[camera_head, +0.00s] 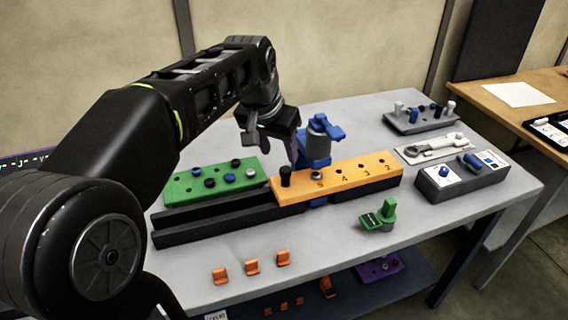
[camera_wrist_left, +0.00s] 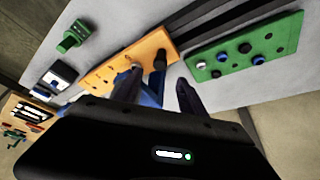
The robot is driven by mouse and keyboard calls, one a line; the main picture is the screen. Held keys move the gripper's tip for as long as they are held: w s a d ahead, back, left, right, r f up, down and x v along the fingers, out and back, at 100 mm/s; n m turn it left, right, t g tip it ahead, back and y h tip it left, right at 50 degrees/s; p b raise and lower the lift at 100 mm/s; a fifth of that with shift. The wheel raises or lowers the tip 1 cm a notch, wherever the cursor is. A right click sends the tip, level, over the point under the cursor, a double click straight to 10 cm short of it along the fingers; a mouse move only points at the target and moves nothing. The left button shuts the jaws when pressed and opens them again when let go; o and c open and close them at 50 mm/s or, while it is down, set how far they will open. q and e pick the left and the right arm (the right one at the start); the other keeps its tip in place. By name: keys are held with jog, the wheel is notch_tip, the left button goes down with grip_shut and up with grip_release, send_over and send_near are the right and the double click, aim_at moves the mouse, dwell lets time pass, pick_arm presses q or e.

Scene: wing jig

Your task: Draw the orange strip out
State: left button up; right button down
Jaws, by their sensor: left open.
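The orange strip (camera_head: 345,178), marked with numbers and small holes, lies on the right part of the dark rails (camera_head: 215,222). A black knob (camera_head: 285,177) stands upright near its left end. A blue clamp (camera_head: 318,140) stands behind the strip, and some blue shows under its front edge. My left gripper (camera_head: 272,146) is open and empty above and behind the knob end. In the left wrist view, the orange strip (camera_wrist_left: 110,68) lies beyond the fingers, and the knob (camera_wrist_left: 160,60) appears between the open fingertips (camera_wrist_left: 158,78), apart from them. My right gripper is not in view.
A green plate (camera_head: 180,187) with black and blue knobs lies behind the rails at left. Orange clips (camera_head: 252,267) sit along the table's front. A green block (camera_head: 378,216) stands in front of the strip. A grey box (camera_head: 462,176) and a peg tray (camera_head: 420,122) are at right.

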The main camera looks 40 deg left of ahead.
aim_at(285, 169)
pick_arm(q)
jog(key=x, duration=0.8)
jog(key=shift+s, duration=0.1)
jog(key=shift+c, duration=0.5)
grip_shut()
dwell(0.8)
